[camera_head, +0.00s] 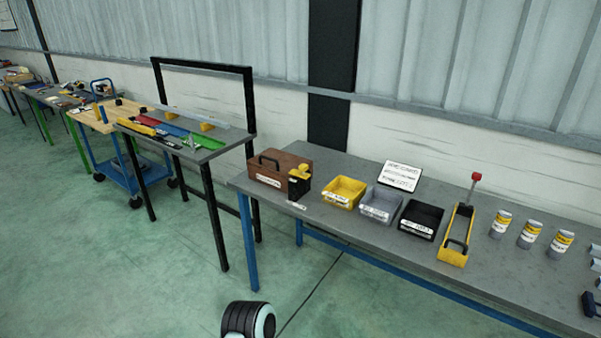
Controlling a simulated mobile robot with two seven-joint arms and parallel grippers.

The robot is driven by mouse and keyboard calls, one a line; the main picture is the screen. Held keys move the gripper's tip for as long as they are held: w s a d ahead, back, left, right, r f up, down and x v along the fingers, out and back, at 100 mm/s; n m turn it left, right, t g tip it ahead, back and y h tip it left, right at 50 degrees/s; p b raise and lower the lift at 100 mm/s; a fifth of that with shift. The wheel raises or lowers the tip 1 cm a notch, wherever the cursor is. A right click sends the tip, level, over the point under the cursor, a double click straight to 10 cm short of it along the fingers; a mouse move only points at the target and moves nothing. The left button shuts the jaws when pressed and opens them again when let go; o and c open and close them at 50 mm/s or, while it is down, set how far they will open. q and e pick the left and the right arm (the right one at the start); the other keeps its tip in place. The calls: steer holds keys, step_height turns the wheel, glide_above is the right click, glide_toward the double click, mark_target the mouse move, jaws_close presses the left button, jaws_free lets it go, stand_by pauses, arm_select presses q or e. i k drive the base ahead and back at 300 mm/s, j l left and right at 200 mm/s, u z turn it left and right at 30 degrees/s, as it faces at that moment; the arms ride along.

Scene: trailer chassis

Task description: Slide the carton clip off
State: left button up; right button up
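A brown box (275,171), which may be the carton, stands at the left end of the grey workbench, with a dark handle and a pale label. A yellow and black piece (299,181) is at its right front corner. I cannot tell if this is the clip, or if it grips the box or stands against it. Neither of my grippers shows. A rounded black and white part at the bottom edge seems to be mine.
Yellow (344,192), grey (380,205) and black (420,219) bins stand right of the box, with a white sign (400,176) behind. A yellow tool (456,236) and several cans (530,234) follow. Another table (190,150) is left, beyond a gap. Green floor (150,270) is open in front.

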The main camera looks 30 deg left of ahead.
mark_target(302, 173)
steer(key=i+j, duration=0.4)
steer(key=j, duration=0.2)
steer(key=i+j+u, duration=0.1)
steer(key=i+j, duration=0.3)
steer(key=j, duration=0.2)
steer(key=i+j, duration=0.4)
steer(key=j, duration=0.2)
